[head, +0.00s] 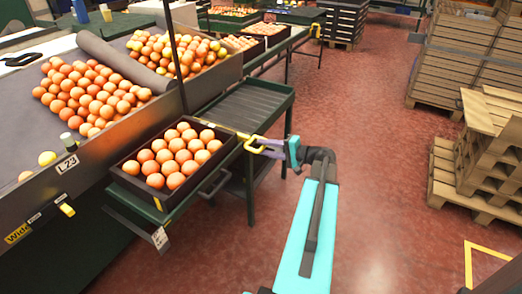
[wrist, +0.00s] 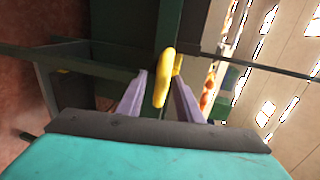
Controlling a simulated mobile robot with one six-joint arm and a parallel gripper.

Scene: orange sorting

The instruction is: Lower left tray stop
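A yellow tray stop lever (head: 252,144) sits at the right corner of the dark tray (head: 122,180) full of oranges. In the wrist view the yellow lever (wrist: 164,78) lies between the two purple fingers of my gripper (wrist: 159,78). The fingers are apart, with a visible gap on the left side of the lever. In the head view my gripper (head: 264,147) is at the lever, to the right of the tray. Whether a finger touches the lever cannot be told.
A sloped sorting table (head: 120,133) with heaps of oranges stands at left, with a small yellow handle (head: 67,210) on its front. An empty green roller stand (head: 250,105) is behind the tray. Wooden pallets (head: 465,190) stand at right. The red floor between is clear.

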